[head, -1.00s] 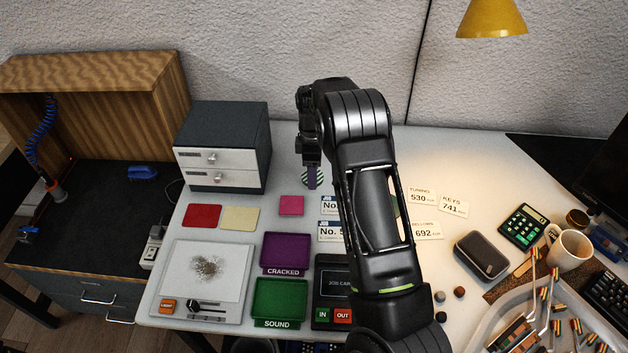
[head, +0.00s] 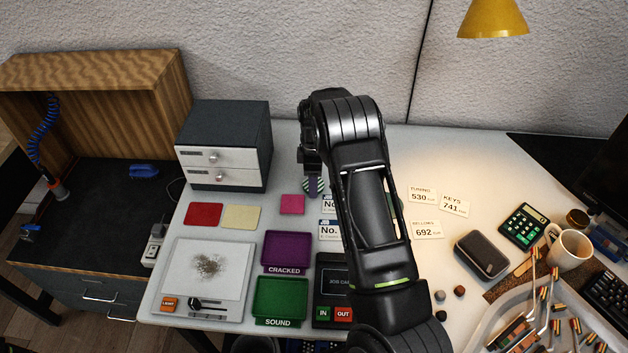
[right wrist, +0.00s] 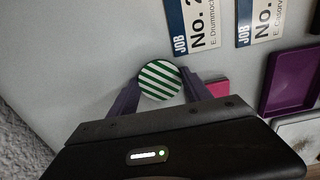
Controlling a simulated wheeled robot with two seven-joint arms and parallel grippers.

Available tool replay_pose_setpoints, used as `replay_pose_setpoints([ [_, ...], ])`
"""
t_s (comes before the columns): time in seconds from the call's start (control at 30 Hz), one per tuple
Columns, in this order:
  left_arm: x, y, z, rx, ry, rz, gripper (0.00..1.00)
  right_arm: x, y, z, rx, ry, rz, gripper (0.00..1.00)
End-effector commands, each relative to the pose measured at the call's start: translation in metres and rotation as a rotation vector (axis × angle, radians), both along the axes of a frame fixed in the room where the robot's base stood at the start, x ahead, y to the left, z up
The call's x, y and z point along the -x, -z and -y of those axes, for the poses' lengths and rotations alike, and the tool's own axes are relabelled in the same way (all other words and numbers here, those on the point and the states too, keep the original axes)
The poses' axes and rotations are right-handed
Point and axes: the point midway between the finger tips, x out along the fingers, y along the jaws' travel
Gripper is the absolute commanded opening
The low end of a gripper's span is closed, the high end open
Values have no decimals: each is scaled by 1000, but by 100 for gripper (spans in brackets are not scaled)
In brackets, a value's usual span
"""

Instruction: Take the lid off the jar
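The jar's round lid, with green and white stripes, shows in the right wrist view (right wrist: 160,80) and in part in the head view (head: 321,186). The jar body is hidden beneath it. My right gripper (head: 313,186) points down over the lid on the white table. In the right wrist view its two purple fingers (right wrist: 159,82) stand on either side of the lid, close to its edge. It looks open around the lid; any contact is too small to make out. My left gripper is not in view.
A grey drawer unit (head: 222,145) stands left of the jar. A pink card (head: 292,204) and job cards (head: 330,230) lie close by. A purple tray (head: 286,251) and a green tray (head: 281,298) lie nearer. A mug (head: 568,249) and a black case (head: 482,254) stand right.

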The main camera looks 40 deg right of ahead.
Motion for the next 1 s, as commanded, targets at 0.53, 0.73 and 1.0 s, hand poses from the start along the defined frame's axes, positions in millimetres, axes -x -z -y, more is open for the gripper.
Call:
replay_pose_setpoints([
  [0.53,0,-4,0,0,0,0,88,0,-3,0,0,0,-1,76],
  [0.73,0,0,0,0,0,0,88,-1,-21,0,1,-1,3,76],
  [1.0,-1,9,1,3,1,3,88,-1,-75,0,0,0,5,76],
])
